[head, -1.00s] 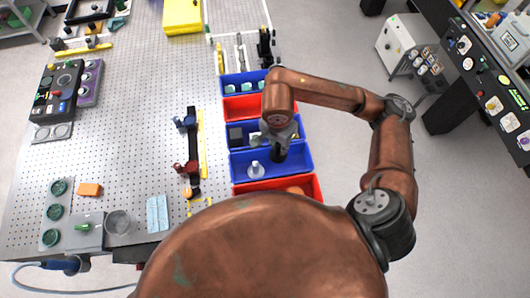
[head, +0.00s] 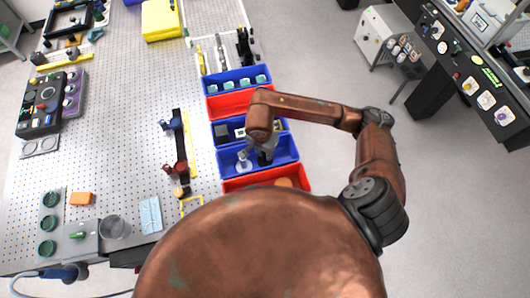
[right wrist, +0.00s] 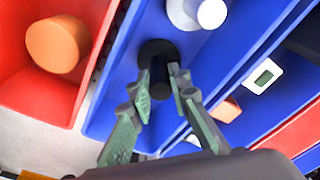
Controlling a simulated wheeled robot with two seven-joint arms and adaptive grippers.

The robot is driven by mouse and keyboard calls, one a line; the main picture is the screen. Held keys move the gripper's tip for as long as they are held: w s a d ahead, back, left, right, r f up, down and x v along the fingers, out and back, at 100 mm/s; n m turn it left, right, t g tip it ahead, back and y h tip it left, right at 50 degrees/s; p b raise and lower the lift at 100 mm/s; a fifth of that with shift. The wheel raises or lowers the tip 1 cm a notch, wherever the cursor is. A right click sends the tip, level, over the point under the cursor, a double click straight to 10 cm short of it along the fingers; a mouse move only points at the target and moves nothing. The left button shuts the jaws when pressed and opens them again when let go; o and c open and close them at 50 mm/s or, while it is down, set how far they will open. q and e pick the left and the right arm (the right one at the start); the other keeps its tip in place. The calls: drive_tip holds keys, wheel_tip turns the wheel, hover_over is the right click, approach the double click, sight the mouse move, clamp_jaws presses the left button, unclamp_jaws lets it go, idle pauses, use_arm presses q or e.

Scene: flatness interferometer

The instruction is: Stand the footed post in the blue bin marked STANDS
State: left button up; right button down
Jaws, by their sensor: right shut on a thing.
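The footed post is black with a round foot; it shows in the right wrist view (right wrist: 158,68) and in the head view (head: 264,158). My right gripper (right wrist: 160,92) is shut on its upper part, and in the head view the gripper (head: 260,147) is over the blue bin. The post points down into this blue bin (head: 285,147), its foot at or close to the floor; I cannot tell whether it touches. No STANDS marking is readable. A white footed piece (head: 244,163) stands in the same bin beside the post. My left gripper is not in view.
A red bin (head: 300,182) with an orange round piece adjoins on the near side. Another blue bin (head: 220,134) with small parts, a red bin (head: 225,104) and a further blue bin (head: 222,84) lie beyond. The perforated table (head: 120,130) extends left.

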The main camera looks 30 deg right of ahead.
sight(263, 164)
drive_tip(key=shift+w+f, duration=0.1)
drive_tip(key=shift+f, duration=0.05)
drive_tip(key=c, duration=2.1)
unclamp_jaws()
drive_tip(key=shift+o, duration=1.4)
drive_tip(key=shift+s, duration=0.25)
drive_tip(key=shift+w, duration=0.15)
drive_tip(key=shift+r, duration=0.55)
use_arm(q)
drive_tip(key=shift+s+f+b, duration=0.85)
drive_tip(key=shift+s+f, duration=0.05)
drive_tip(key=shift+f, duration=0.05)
use_arm(e)
drive_tip(key=r, duration=0.7)
drive_tip(key=s+a+r, duration=0.1)
drive_tip(key=r, duration=0.3)
drive_tip(key=shift+a+r, duration=0.1)
drive_tip(key=shift+r, duration=0.05)
